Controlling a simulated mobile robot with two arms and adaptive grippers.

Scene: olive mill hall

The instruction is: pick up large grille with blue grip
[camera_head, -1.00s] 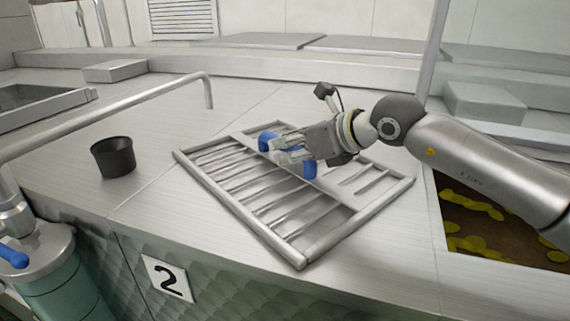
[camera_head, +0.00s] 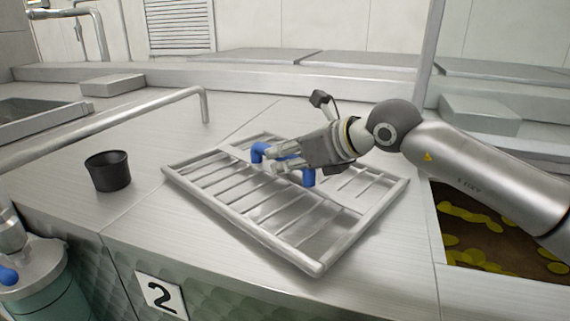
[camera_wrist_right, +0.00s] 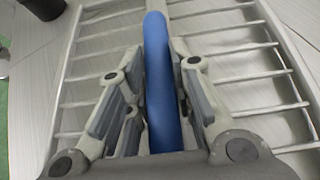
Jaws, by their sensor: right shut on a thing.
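The large grille (camera_head: 365,222) is a grey metal frame with several thin bars, on the steel counter in the middle of the head view. Its blue grip (camera_head: 308,177) rises from it as a bar on two posts. My right gripper (camera_head: 276,160) reaches in from the right and is shut on the blue grip. In the right wrist view the blue grip (camera_wrist_right: 156,60) runs between the fingers of the gripper (camera_wrist_right: 159,85), with the grille bars behind it. I cannot tell whether the grille is clear of the counter. My left gripper is not in view.
A black cup (camera_head: 108,172) stands left of the grille. A metal pipe (camera_head: 110,128) crosses above the counter at left. An opening with yellow and brown contents (camera_head: 490,225) lies at right. The counter behind the grille is mostly free.

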